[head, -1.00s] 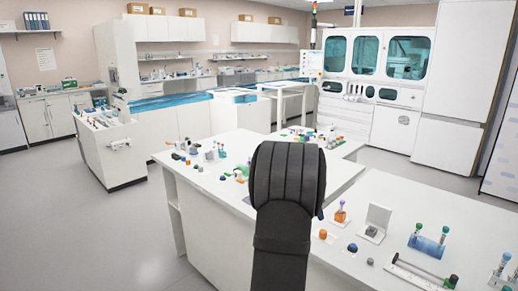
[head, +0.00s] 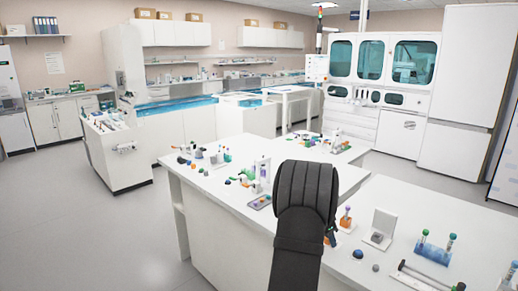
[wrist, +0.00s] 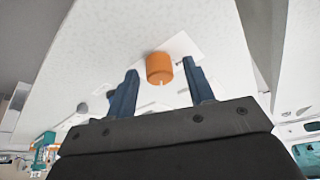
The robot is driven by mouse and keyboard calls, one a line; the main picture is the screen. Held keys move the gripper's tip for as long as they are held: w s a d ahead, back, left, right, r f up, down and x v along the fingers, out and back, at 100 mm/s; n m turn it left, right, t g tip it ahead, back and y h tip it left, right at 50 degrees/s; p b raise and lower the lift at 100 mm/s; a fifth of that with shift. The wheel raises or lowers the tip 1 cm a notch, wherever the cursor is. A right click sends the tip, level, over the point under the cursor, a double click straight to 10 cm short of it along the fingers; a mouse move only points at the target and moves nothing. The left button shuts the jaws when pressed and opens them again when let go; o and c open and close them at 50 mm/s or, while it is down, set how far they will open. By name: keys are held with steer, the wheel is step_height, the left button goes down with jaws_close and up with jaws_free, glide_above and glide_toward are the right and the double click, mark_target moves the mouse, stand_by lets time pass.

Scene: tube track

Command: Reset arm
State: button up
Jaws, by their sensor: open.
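My gripper (wrist: 163,88) shows in the wrist view with its two dark blue fingers spread apart. An orange cylinder-shaped piece (wrist: 160,68) appears beyond and between the fingertips, on a white surface. The gripper's fingers are mostly hidden behind the arm there.
Small coloured pieces lie on the bench left of my arm, with a flat tray (head: 259,202). To the right are a white stand (head: 381,228), a blue tube rack (head: 433,250) and a dark rod on a track (head: 428,277). A large white machine (head: 378,85) stands behind.

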steer(key=shift+r, duration=0.1)
steer(key=v, duration=1.7)
steer(key=x, duration=1.7)
steer(key=shift+d+f, duration=0.1)
steer(key=shift+f, duration=0.2)
steer(key=shift+s+r+n+t, duration=0.1)
steer(key=shift+r+n+t, duration=0.2)
steer(key=shift+n, duration=0.4)
steer(key=n, duration=0.2)
steer(key=n+t+y, duration=0.1)
steer(key=n, duration=0.2)
steer(key=shift+f+y, duration=0.1)
steer(key=shift+y, duration=0.2)
steer(key=shift+s+d+n+t+y, duration=0.1)
steer(key=shift+n+t+y, duration=0.25)
steer(key=shift+n, duration=0.7)
steer(key=shift+d+n+t+y, duration=0.1)
steer(key=shift+n+t+y, duration=0.2)
steer(key=shift+n, duration=0.75)
steer(key=shift+n+y, duration=0.65)
steer(key=shift+n, duration=0.95)
